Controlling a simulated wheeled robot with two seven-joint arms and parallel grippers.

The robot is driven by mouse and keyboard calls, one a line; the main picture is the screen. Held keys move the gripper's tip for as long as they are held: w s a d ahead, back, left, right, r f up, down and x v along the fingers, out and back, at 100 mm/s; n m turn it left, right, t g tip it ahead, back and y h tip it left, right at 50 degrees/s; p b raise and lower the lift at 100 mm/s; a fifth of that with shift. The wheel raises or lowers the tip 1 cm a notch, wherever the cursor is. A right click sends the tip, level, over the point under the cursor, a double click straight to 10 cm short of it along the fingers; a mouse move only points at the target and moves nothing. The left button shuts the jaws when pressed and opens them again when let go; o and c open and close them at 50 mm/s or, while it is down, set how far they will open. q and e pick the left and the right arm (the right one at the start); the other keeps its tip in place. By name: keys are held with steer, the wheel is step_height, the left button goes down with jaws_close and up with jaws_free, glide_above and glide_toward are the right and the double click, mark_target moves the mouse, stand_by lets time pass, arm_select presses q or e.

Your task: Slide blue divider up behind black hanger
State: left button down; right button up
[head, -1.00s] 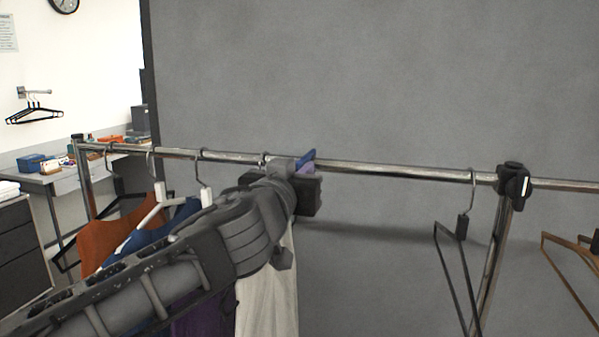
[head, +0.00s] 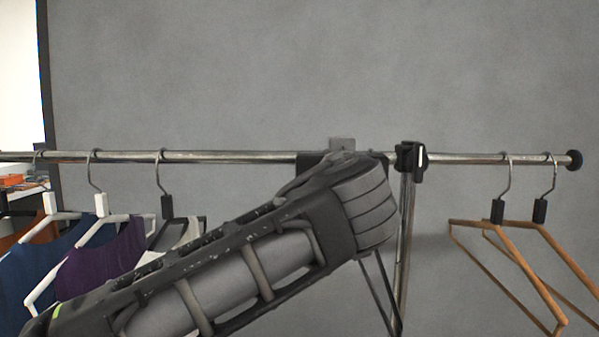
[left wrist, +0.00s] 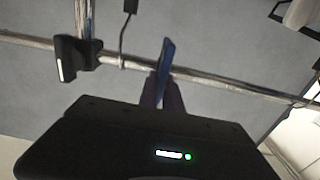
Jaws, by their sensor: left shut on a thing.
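The blue divider (left wrist: 167,55) sits on the rail in the left wrist view. My left gripper (left wrist: 161,92) is shut on it, one finger on each side. In the head view my left gripper (head: 342,145) is at the rail, and its wrist hides the divider and fingertips. The empty black hanger (head: 378,295) hangs just left of the rail's black clamp; its hook and top are hidden by my arm there. In the left wrist view the hanger's hook (left wrist: 122,40) shows between the divider and the clamp, a small gap from the divider. My right gripper is not in view.
The black clamp (head: 411,161) joins the rail (head: 460,159) to its post. Two empty wooden hangers (head: 500,225) hang right of it. Hangers with blue, purple (head: 100,260) and white garments hang at left. The rail between clamp and wooden hangers is clear.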

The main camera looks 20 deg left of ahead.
arm_select(q)
steer(key=shift+w+d, duration=0.3)
steer(key=shift+d, duration=0.6)
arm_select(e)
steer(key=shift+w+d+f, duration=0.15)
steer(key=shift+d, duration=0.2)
arm_select(q)
steer(key=c, duration=1.5)
jaws_free()
steer(key=b+v, duration=0.2)
steer(key=v, duration=0.5)
steer(key=shift+s+d, duration=0.1)
steer(key=shift+s, duration=0.3)
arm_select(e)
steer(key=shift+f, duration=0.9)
